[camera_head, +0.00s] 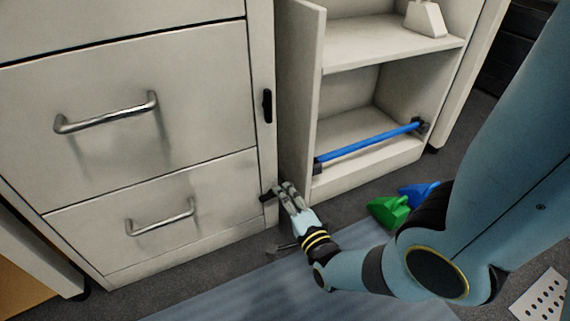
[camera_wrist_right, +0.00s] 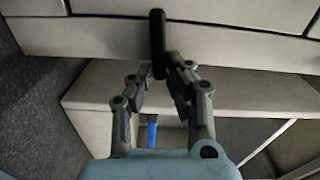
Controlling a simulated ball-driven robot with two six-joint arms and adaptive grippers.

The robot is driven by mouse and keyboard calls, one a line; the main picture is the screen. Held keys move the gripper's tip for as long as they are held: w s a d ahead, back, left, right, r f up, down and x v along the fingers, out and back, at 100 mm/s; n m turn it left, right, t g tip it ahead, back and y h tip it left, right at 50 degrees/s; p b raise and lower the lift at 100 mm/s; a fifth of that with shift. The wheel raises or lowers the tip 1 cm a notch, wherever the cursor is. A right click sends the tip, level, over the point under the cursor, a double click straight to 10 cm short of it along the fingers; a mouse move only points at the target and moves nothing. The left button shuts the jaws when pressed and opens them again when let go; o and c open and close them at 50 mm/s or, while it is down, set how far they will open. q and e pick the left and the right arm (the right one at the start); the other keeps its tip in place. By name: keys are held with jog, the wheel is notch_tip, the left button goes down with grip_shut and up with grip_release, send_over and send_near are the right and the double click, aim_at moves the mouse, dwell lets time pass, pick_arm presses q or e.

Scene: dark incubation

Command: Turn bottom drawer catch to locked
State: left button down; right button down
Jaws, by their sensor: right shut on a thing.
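The bottom drawer (camera_head: 155,213) of the pale cabinet is closed and has a metal bar handle (camera_head: 160,218). Its small black catch (camera_head: 268,196) sits on the cabinet's right edge strip. It lies roughly crosswise in the head view, partly hidden by my fingers. My right gripper (camera_head: 281,190) is shut on this catch. In the right wrist view the black catch (camera_wrist_right: 157,40) stands out between and beyond the fingertips of my right gripper (camera_wrist_right: 158,78). My left gripper is not in view.
The drawer above (camera_head: 120,110) is closed, with an upright black catch (camera_head: 267,105). An open shelf unit (camera_head: 385,60) stands to the right, with a blue bar (camera_head: 368,146) across its lower opening. Green (camera_head: 388,212) and blue (camera_head: 417,193) objects lie on the floor near my right arm.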

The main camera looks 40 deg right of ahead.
jog(key=shift+d+f+m, duration=0.1)
jog(key=shift+f+m, duration=0.05)
jog(key=shift+m, duration=0.45)
jog(key=c, duration=1.3)
grip_release()
jog(key=shift+c, duration=0.2)
jog(key=shift+r, duration=4.95)
